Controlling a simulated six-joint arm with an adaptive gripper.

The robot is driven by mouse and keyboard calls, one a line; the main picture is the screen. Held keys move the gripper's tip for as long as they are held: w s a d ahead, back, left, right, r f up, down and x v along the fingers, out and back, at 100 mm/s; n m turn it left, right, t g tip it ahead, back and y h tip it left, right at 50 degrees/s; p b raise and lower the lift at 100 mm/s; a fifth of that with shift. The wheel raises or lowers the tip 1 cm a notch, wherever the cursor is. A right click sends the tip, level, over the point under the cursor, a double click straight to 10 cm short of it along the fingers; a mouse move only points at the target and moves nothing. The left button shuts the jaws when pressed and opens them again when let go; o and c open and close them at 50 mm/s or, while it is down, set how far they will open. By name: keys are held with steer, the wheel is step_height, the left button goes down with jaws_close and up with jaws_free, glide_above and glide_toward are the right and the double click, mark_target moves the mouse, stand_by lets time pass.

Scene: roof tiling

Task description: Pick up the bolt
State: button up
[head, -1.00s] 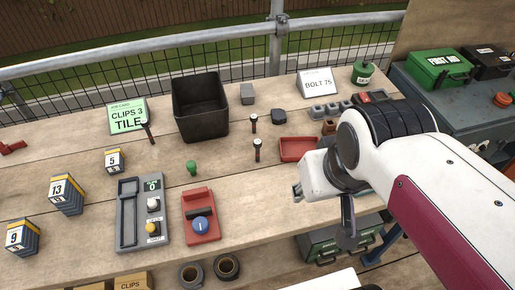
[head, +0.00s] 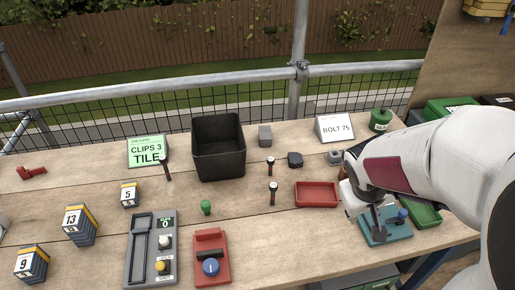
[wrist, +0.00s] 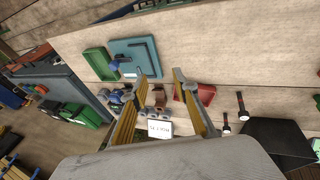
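My gripper (head: 368,214) is at the right of the bench, over the near-left part of a teal board (head: 392,230) and right of the red tray (head: 316,194). In the wrist view my gripper (wrist: 158,76) has its yellow-sided fingers spread, with nothing held between them. The card reading BOLT 75 (head: 335,128) stands at the back. Slim dark pieces with pale tops and red bands, one farther back (head: 270,165) and one nearer (head: 273,193), stand left of the red tray. They may be bolts; I cannot tell for sure. My arm hides part of the bench's right side.
A black bin (head: 219,148) stands at the back. A grey panel (head: 152,250) and a red device with a blue knob (head: 211,258) lie near the front. A green tray (head: 425,214) is beside the teal board. Numbered stacks (head: 80,225) stand at left. Bare wood lies before the red tray.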

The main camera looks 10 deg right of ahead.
mark_target(273, 186)
steer(key=w+f+n+t, duration=0.1)
steer(key=w+f, duration=0.2)
steer(key=w+f+n+t+y, duration=0.1)
steer(key=w+f, duration=0.2)
steer(key=w, duration=0.1)
steer(key=w+f+n+t+y, duration=0.1)
steer(key=w+f+n, duration=0.1)
steer(key=w+f, duration=0.1)
steer(key=shift+w+d, duration=0.15)
steer(key=shift+w, duration=0.5)
steer(key=w+a+y, duration=0.1)
steer(key=a+n+y, duration=0.1)
steer(key=a, duration=0.1)
steer(key=w+a+f, duration=0.1)
steer(key=a, duration=0.1)
steer(key=shift+w+f+n+t+y, duration=0.1)
steer(key=shift+w+n+t+y, duration=0.2)
steer(key=shift+n+t+y, duration=0.1)
steer(key=a+r+n+y, duration=0.1)
steer(key=a+r+y, duration=0.2)
steer(key=a, duration=0.5)
steer(key=shift+w+a+t+y, duration=0.15)
steer(key=shift+w+t+y, duration=0.15)
steer(key=shift+w+y, duration=0.25)
steer(key=shift+x, duration=1.15)
